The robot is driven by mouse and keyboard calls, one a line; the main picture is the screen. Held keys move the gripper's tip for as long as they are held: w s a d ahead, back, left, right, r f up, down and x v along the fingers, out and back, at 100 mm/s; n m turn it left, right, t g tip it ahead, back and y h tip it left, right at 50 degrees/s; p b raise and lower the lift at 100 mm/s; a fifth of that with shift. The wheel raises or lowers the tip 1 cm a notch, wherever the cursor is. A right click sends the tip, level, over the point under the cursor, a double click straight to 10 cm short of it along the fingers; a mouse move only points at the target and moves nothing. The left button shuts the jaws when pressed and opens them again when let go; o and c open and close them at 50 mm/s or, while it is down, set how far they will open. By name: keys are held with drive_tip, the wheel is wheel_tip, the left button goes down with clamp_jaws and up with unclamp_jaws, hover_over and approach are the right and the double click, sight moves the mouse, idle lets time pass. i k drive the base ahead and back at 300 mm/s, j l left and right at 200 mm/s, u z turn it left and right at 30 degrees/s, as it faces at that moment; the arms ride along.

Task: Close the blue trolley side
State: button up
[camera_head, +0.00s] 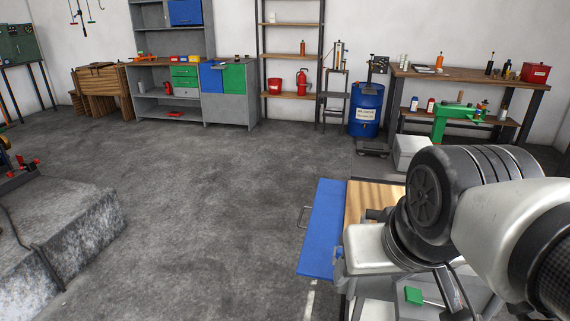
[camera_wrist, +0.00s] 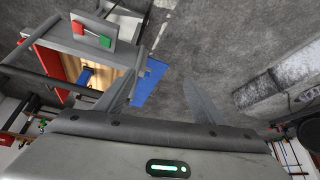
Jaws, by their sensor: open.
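The blue trolley side (camera_head: 322,225) is a flat blue panel at the left edge of the trolley in the head view. It stands swung outward from the wooden surface (camera_head: 358,200), with a grey handle (camera_head: 303,217) on its outer edge. The panel also shows in the wrist view (camera_wrist: 150,80), beyond my fingers. My gripper (camera_wrist: 160,76) is open, with nothing between its fingers. The panel appears beyond the left finger, and I cannot tell the gap to it. My arm hides much of the trolley in the head view.
A red trolley side (camera_wrist: 77,68) and a grey piece with red and green blocks (camera_wrist: 90,35) show in the wrist view. Open grey floor (camera_head: 200,200) lies left of the trolley. A blue drum (camera_head: 367,110) and a workbench (camera_head: 470,82) stand behind. A stone block (camera_head: 60,240) is at left.

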sight(324, 229)
drive_tip(key=i+j+z, duration=0.3)
drive_tip(key=j, duration=0.3)
drive_tip(key=i+j+z, duration=0.35)
drive_tip(key=j, duration=0.35)
drive_tip(key=i+j+z, duration=0.15)
drive_tip(key=j, duration=0.25)
drive_tip(key=i+j+z, duration=0.15)
drive_tip(key=j, duration=0.25)
drive_tip(key=i+j+z, duration=0.15)
drive_tip(key=j, duration=0.25)
